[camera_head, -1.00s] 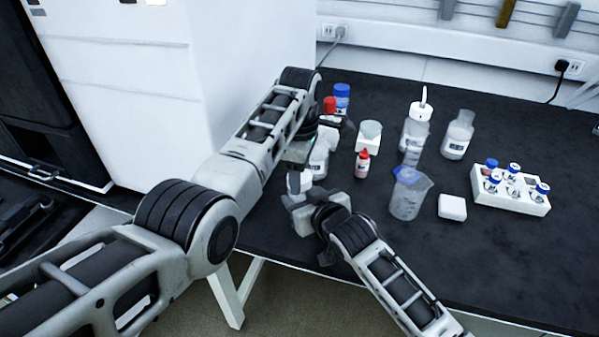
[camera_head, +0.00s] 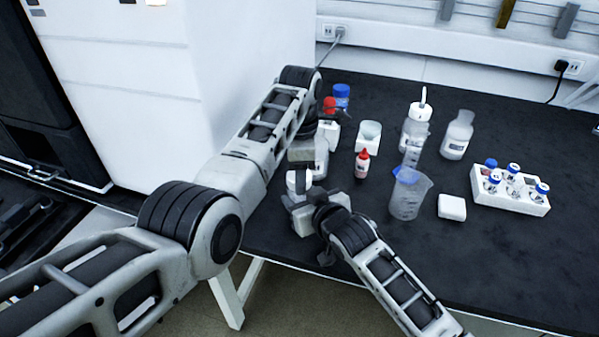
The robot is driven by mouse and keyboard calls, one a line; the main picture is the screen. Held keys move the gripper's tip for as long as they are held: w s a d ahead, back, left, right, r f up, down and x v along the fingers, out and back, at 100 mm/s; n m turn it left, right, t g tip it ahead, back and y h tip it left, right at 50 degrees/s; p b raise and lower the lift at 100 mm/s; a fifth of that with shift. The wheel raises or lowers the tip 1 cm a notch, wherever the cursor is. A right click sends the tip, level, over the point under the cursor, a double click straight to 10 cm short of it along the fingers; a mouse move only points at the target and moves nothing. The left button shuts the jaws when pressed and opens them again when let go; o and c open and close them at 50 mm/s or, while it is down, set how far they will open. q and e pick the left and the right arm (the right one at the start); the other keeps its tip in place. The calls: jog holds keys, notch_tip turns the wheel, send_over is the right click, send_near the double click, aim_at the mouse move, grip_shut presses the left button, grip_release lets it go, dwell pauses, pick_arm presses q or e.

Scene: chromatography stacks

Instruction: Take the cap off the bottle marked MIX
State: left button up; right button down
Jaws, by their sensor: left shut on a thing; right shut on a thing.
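My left gripper (camera_head: 303,166) comes in from the upper left and points down, just above my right gripper. It is shut, but what it holds is hidden. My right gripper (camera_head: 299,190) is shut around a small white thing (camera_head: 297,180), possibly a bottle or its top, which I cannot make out. A pale clear bottle (camera_head: 321,160) stands right behind the grippers, its top partly covered by my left gripper. No MIX marking is readable, so I cannot tell which bottle bears it.
Red-capped (camera_head: 329,105) and blue-capped (camera_head: 341,94) bottles stand behind. A red-topped dropper bottle (camera_head: 362,164), a beaker (camera_head: 408,197), a wash bottle (camera_head: 414,130) and a clear bottle (camera_head: 458,136) stand right of the grippers. A white vial rack (camera_head: 520,204) is farther right.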

pick_arm(q)
jog(key=shift+r, duration=1)
jog(key=shift+r, duration=2)
pick_arm(e)
jog(key=c, duration=0.6)
grip_release()
jog(key=shift+o, duration=0.2)
jog(key=shift+s, duration=0.1)
